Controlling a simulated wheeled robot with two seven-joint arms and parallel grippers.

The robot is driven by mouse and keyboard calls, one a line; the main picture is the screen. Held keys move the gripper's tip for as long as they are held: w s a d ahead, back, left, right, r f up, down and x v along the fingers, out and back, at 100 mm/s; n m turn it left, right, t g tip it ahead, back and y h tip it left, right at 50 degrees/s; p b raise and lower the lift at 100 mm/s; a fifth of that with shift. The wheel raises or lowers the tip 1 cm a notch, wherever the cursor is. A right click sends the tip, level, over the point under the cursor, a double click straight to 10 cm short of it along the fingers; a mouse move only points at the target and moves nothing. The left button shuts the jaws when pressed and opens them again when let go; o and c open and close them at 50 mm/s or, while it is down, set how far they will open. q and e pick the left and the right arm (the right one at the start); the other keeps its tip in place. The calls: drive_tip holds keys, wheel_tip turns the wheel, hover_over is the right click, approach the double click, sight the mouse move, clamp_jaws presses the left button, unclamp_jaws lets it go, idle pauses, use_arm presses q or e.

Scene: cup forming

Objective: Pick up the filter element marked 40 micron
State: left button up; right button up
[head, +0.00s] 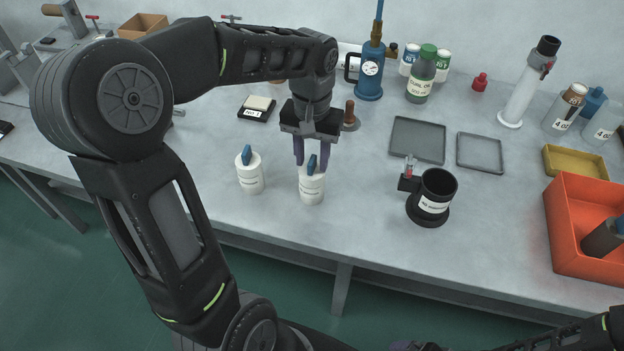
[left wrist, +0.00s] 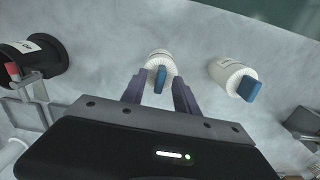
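Two white cylindrical filter elements with blue tabs on top stand upright near the table's front. One (head: 312,190) is under my left gripper (head: 311,160); the other (head: 250,180) stands to its left. Their labels are too small to read. The left gripper points down, its two purple fingers apart with the near filter's blue tab between or just behind them. In the left wrist view that filter (left wrist: 157,58) shows between and beyond the open fingers, and the other filter (left wrist: 228,72) is to the right. My right gripper (head: 415,346) shows only as a sliver at the bottom edge.
A black labelled cup housing (head: 428,215) with a side clamp stands right of the filters. Two grey trays (head: 418,140) (head: 480,153) lie behind it. An orange bin (head: 580,255) is at the far right. Bottles and a blue pump (head: 370,75) stand at the back.

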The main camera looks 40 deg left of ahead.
use_arm(q)
drive_tip(key=shift+c, duration=0.4)
clamp_jaws()
idle(0.4)
idle(1.0)
